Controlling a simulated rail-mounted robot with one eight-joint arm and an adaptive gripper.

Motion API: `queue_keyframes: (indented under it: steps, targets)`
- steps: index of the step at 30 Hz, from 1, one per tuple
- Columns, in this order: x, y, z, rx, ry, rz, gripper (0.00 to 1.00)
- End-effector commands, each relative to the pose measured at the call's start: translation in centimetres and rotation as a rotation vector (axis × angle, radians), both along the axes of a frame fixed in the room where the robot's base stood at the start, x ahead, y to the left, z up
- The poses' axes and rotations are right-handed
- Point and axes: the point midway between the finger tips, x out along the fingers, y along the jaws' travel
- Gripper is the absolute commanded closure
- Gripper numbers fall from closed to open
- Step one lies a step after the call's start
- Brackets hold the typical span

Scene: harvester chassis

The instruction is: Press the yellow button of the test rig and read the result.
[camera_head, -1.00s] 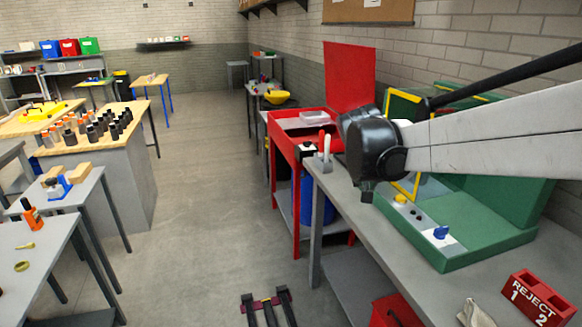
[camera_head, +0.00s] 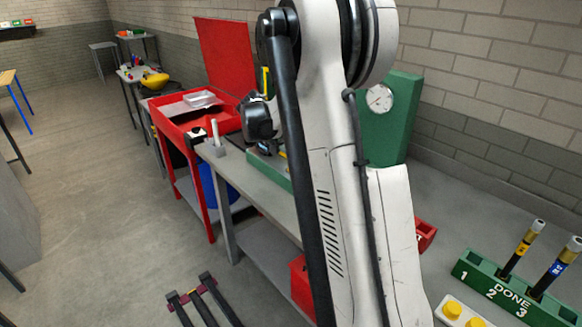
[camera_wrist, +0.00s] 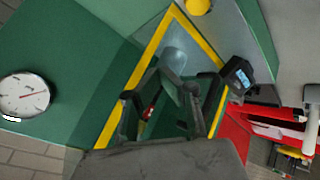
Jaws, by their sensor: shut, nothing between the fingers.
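The green test rig (camera_head: 388,130) stands on the grey bench, largely hidden behind my arm in the head view. Its round white dial (camera_head: 379,98) has a needle too small to read there. In the wrist view the dial (camera_wrist: 24,95) shows a red needle; its marks are unreadable. A yellow button (camera_wrist: 198,4) is cut by the top edge of the wrist view. My gripper (camera_wrist: 172,72) is shut and empty, apart from the button, in front of the rig's yellow-edged frame (camera_wrist: 160,40). In the head view the fingertips cannot be made out.
A black device with a blue-lit display (camera_wrist: 242,76) is near the frame. A green DONE rack (camera_head: 492,283) holds two dark cylinders at front right, beside yellow round pieces (camera_head: 452,308). A red cart (camera_head: 172,124) stands at the bench's far end. The floor (camera_head: 100,230) at left is open.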

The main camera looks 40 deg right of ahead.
Motion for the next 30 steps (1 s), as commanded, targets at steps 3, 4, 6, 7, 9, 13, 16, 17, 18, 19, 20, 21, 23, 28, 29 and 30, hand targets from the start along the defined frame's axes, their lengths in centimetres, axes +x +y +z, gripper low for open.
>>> queue_keyframes:
  steps: [3, 4, 6, 7, 9, 13, 16, 17, 18, 19, 20, 21, 23, 28, 29, 30]
  targets:
    - [0.0, 0.0, 0.0, 0.001, 0.0, 0.001, 1.0]
    - [0.0, 0.0, 0.0, 0.001, 0.0, 0.001, 1.0]
    - [0.0, 0.1, 0.0, 0.001, 0.0, 0.001, 1.0]
    - [0.0, 0.1, 0.0, 0.001, 0.0, 0.001, 1.0]
    - [0.0, 0.1, -0.1, 0.001, 0.0, 0.001, 1.0]
    - [0.0, 0.1, -0.6, 0.002, -0.001, 0.001, 1.0]
    - [0.0, 0.1, -1.4, 0.001, -0.001, 0.002, 1.0]
    - [0.0, 0.1, -1.7, 0.001, -0.001, 0.002, 1.0]
    - [0.0, 0.1, -2.1, 0.001, -0.001, 0.002, 1.0]
    - [0.0, 0.1, -2.4, 0.001, -0.001, 0.002, 1.0]
    - [0.0, 0.1, -2.8, 0.001, -0.001, 0.002, 1.0]
    - [0.0, 0.1, -3.3, 0.001, -0.001, 0.002, 1.0]
    - [0.0, 0.1, -4.0, 0.001, -0.001, 0.002, 1.0]
    - [0.0, 0.1, -6.2, 0.001, -0.001, 0.002, 1.0]
    - [0.0, 0.1, -6.6, 0.001, -0.001, 0.002, 1.0]
    - [0.0, 0.1, -7.2, 0.001, -0.001, 0.002, 1.0]
